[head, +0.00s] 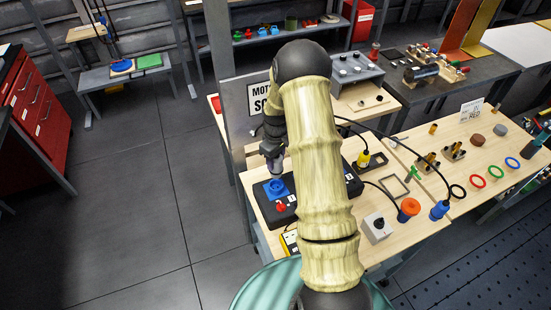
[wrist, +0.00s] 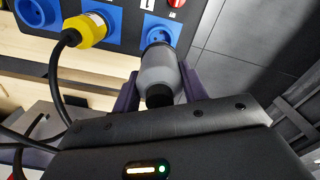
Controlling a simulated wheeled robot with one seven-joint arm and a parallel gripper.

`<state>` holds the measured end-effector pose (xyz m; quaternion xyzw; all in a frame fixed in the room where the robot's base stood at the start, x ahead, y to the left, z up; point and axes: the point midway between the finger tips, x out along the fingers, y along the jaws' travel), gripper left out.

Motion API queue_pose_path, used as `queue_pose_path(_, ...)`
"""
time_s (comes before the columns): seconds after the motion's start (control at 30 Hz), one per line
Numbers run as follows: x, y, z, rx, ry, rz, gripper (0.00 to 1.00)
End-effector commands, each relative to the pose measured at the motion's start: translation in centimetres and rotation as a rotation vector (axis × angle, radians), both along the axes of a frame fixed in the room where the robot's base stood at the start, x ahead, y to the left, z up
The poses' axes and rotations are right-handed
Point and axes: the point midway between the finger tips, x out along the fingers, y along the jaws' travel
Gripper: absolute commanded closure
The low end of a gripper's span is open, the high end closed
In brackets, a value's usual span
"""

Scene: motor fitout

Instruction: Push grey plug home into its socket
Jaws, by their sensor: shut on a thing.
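The grey plug (wrist: 158,70) is held between the two purple fingers of my gripper (wrist: 158,88), which are shut on it. Its front end points at a blue socket (wrist: 162,29) with a round face at the right end of a dark panel in the wrist view. The plug overlaps the lower part of this socket; whether its pins are in the holes is hidden. In the head view my gripper (head: 274,163) is directly over the blue socket (head: 276,189) at the left end of the dark socket box, and the plug is small there.
A yellow plug (wrist: 88,30) with a black cable sits in the neighbouring socket, and another blue socket (wrist: 35,12) is beyond it. A red button (head: 281,207) is in front of the socket.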

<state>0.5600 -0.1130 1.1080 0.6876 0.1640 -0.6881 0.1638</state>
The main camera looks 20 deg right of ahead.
Motion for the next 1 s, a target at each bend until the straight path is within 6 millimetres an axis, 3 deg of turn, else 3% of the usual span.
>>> queue_pose_path(0.53,0.0,0.0,-4.6,0.000,0.000,0.000,0.84)
queue_pose_path(1.0,0.0,0.0,-5.2,0.000,-0.001,0.000,0.84)
